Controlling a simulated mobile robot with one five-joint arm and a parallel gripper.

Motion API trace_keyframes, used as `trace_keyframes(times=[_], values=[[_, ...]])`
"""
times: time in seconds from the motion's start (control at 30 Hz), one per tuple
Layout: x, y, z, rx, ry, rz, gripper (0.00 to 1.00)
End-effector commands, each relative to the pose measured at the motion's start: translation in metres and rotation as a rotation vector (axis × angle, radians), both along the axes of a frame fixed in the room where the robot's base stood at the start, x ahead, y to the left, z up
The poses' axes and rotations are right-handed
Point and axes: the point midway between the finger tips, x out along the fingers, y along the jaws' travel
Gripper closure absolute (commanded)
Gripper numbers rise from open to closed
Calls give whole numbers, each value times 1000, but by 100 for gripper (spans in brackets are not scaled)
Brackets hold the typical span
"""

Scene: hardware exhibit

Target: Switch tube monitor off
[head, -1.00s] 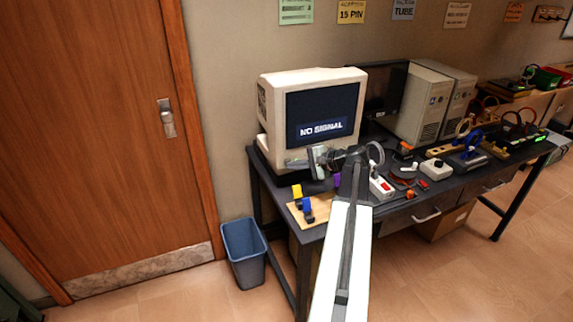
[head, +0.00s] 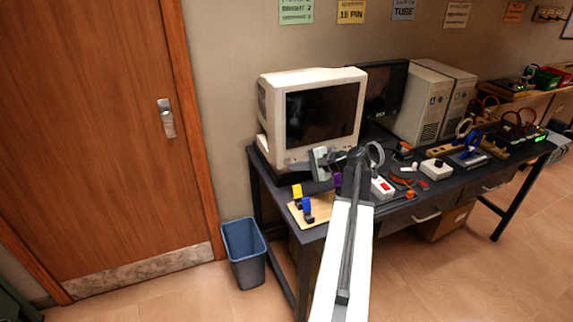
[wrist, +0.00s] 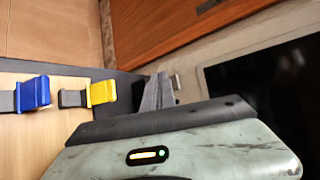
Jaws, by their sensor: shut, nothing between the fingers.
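The tube monitor (head: 264,112) is a bulky cream set at the left end of the dark desk. Its screen (head: 322,112) is dark, with no text on it. In the wrist view the dark screen (wrist: 265,85) fills the right side. My gripper (head: 317,162) is at the lower front edge of the monitor, below the screen. Its fingers also show in the wrist view (wrist: 160,93), shut and empty. The gripper hides part of the lower bezel, and I cannot make out the power button or whether the fingers touch it.
A wooden board (head: 318,211) with yellow and blue connectors lies at the desk's front left corner. A red-switched power strip (head: 382,187) and small parts lie right of my arm. Behind stand a dark flat monitor (head: 385,88) and beige towers (head: 422,100). A blue bin (head: 244,252) stands on the floor.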

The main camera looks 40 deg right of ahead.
Motion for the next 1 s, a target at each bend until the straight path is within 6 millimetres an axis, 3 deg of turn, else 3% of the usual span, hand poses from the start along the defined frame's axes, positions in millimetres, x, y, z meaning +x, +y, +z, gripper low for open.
trace_keyframes(times=[0.27, 0.7, 1.0], values=[[-8, 4, 0, 0, 0, -1, 100], [-53, 22, 0, 1, 0, -2, 100], [-55, 24, 0, -2, 1, 2, 100]])
